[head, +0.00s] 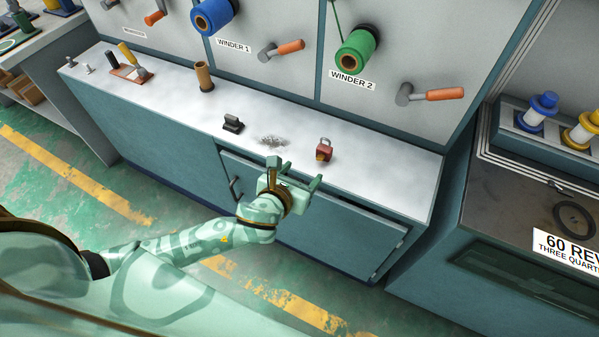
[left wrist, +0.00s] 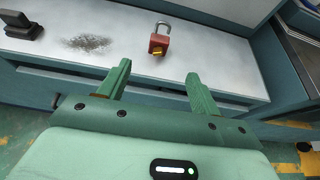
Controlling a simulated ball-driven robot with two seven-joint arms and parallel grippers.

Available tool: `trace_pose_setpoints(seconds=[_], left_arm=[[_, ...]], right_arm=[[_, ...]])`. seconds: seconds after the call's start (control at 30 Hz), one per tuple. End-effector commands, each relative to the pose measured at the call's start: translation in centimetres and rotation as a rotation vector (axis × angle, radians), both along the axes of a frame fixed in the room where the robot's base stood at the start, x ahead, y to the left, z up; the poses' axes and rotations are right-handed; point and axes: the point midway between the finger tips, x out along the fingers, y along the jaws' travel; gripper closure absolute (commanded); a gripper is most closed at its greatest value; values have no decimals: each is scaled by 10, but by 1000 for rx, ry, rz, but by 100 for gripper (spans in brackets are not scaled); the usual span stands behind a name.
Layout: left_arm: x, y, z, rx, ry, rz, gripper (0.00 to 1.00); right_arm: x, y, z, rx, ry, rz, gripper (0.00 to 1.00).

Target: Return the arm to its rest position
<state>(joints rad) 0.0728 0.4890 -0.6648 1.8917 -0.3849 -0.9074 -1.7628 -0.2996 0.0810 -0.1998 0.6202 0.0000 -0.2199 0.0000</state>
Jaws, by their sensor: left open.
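My left arm reaches in from the left in the head view. Its gripper (head: 294,172) is open and empty, in front of the front edge of the machine's white worktop (head: 180,92). In the left wrist view the two green fingers of this gripper (left wrist: 156,88) are spread apart with nothing between them. A red padlock (head: 324,150) stands on the worktop just beyond the fingers, apart from them. The padlock also shows in the left wrist view (left wrist: 158,42), with a grey shackle and a yellow part. My right gripper is not in view.
A dark block (head: 233,123) and a grey smudge (head: 272,141) are on the worktop. A brown cylinder (head: 204,77) stands farther left. The winder panel with a blue spool (head: 213,15) and a green spool (head: 357,50) rises behind. A cabinet door (head: 330,222) is below the worktop.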

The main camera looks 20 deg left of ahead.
Motion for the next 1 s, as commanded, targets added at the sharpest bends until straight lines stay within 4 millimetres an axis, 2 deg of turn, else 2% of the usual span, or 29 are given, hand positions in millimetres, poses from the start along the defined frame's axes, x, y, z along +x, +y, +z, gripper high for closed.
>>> trace_pose_setpoints(seconds=[0.5,0.57,0.67,0.77,0.83,0.9,0.97,1.0], left_arm=[[0,0,0,-11,0,5,36],[1,-1,0,-57,1,21,36],[0,-7,-6,-274,25,80,36],[-1,10,-56,-625,143,275,36],[-16,34,-115,-924,255,526,36],[-44,55,-171,-1170,334,793,36],[-76,72,-213,-1341,374,1022,36],[-101,81,-239,-1436,389,1175,36]], right_arm=[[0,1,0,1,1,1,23],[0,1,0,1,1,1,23],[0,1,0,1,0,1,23],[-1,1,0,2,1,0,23],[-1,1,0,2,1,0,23],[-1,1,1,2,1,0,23],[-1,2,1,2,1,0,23],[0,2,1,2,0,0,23]])
